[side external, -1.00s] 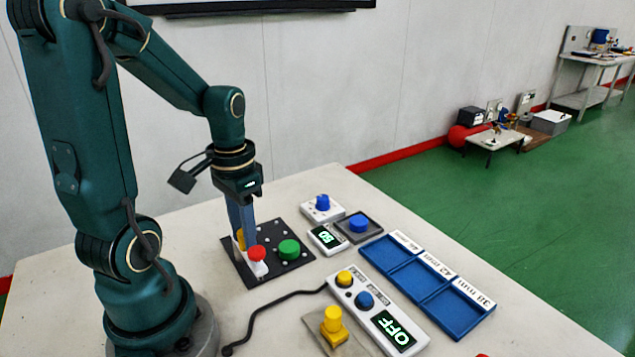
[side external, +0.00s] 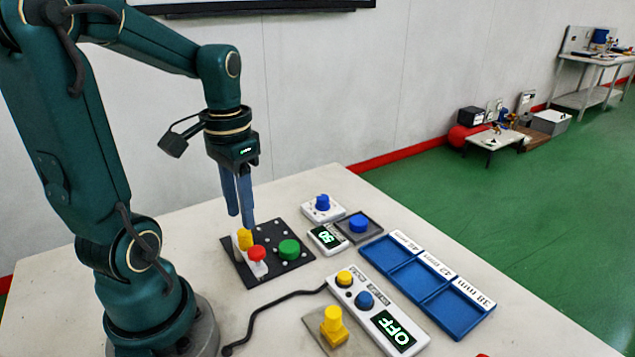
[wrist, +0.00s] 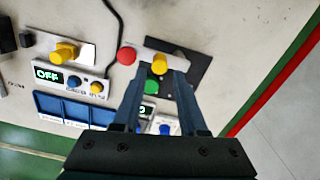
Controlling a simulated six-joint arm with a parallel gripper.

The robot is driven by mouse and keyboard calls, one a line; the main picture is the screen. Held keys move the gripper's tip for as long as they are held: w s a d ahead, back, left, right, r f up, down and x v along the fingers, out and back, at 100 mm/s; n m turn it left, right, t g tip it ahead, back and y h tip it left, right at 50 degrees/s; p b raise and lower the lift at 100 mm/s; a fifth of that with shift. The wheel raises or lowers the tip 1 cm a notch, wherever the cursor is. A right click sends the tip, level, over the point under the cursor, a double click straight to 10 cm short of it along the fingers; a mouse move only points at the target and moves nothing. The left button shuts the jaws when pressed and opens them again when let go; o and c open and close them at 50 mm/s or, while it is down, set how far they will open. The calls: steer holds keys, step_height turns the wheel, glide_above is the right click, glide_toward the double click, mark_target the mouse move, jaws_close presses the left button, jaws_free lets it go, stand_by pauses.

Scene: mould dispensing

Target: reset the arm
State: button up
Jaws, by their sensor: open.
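My gripper (side external: 240,219) points down with its blue-grey fingers apart and nothing between them. A green knob (side external: 289,249) is on the same plate. In the wrist view the fingers (wrist: 157,93) spread on both sides of the green knob (wrist: 152,87), with the yellow knob (wrist: 160,63) beyond and the red knob (wrist: 126,56) to the left.
A white control box (side external: 366,322) reads OFF, with a yellow knob piece (side external: 333,327) beside it. A blue three-slot tray (side external: 462,331) has labels and looks empty. A small display (side external: 328,238) and blue-knob boxes (side external: 322,214) stand behind. A black cable (side external: 270,303) crosses the front.

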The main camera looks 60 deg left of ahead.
steer(key=d+m, duration=0.1)
steer(key=d+r+m+t, duration=0.1)
steer(key=d, duration=0.1)
steer(key=w+d+r, duration=0.1)
steer(key=d, duration=0.1)
steer(key=shift+r+m+t+y, duration=0.2)
steer(key=shift+m+t+y, duration=0.2)
steer(key=s+d+r+t, duration=0.1)
steer(key=d+t, duration=0.2)
steer(key=d, duration=0.3)
steer(key=shift+s+d+r+t+h, duration=0.2)
steer(key=shift+d+t+h, duration=0.1)
steer(key=shift+t+h, duration=0.1)
